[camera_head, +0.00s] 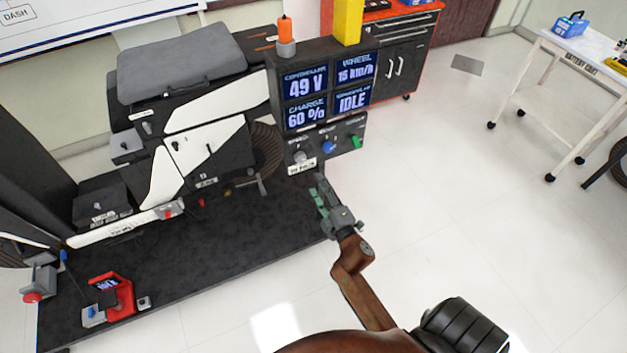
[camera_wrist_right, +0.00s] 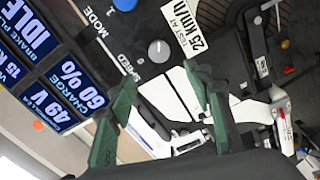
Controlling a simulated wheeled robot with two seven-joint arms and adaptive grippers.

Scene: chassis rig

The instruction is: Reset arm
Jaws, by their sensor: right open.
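My right gripper (camera_head: 320,192) is open and empty. In the head view it is in front of and below the console's control panel, over the right end of the dark platform. In the right wrist view its two green fingers stand apart (camera_wrist_right: 160,82), with nothing between them. The grey speed knob (camera_wrist_right: 159,51) is beyond the fingertips, apart from them. It also shows on the panel in the head view (camera_head: 299,157), left of the blue mode knob (camera_head: 328,146) and a green control (camera_head: 355,141). My left gripper is not in view.
The console screens (camera_head: 327,88) read 49 V, 15 km/h, 60 % and IDLE. A white and black scooter (camera_head: 190,140) stands on the dark platform (camera_head: 235,240). A red device (camera_head: 117,297) lies at its front left. A white cart (camera_head: 560,75) stands far right. Floor between is clear.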

